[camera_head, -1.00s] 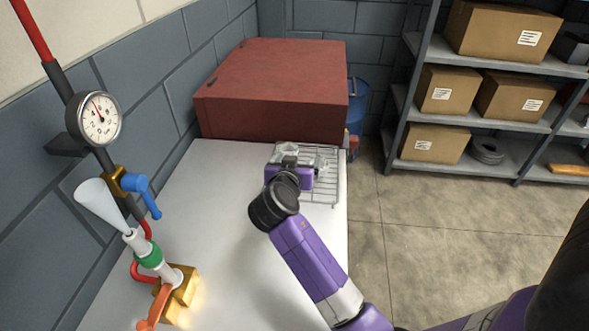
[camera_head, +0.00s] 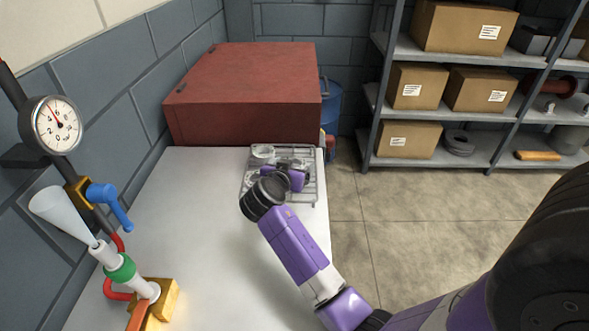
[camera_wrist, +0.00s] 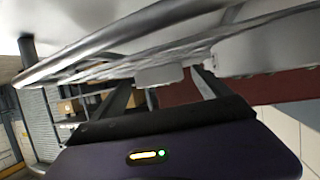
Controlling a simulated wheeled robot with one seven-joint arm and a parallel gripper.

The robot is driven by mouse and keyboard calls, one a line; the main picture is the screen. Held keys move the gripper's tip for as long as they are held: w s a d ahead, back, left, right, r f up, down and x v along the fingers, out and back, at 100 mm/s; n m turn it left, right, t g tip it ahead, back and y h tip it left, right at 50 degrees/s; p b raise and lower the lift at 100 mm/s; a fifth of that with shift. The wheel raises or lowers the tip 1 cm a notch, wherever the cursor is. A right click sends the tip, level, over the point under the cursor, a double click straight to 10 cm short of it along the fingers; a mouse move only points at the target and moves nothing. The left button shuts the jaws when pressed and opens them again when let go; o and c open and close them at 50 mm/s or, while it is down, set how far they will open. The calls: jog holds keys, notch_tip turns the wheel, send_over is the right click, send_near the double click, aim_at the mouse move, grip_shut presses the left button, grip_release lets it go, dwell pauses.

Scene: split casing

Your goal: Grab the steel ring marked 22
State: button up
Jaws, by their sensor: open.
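A pale steel ring (camera_head: 262,151) sits at the back left of a wire rack (camera_head: 312,193) on the white bench. No number can be read on it, so I cannot tell whether it is the one marked 22. My gripper (camera_head: 291,172) is low over the middle of the rack, right of and nearer than this ring. In the wrist view my gripper (camera_wrist: 163,90) has its two dark fingers apart, with nothing clearly held. A pale grey piece (camera_wrist: 160,75) shows beyond the gap, and a larger pale one (camera_wrist: 270,42) is at upper right. My wrist hides part of the rack.
A red cabinet (camera_head: 245,90) stands on the bench just behind the rack. A pressure gauge (camera_head: 55,125) and a valve fitting with a brass block (camera_head: 160,300) are at left. The bench middle (camera_head: 190,215) is clear. Shelves with boxes stand at right.

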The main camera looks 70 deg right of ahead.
jog(key=shift+d, duration=0.1)
grip_shut()
dwell(0.3)
jog(key=shift+r, duration=0.1)
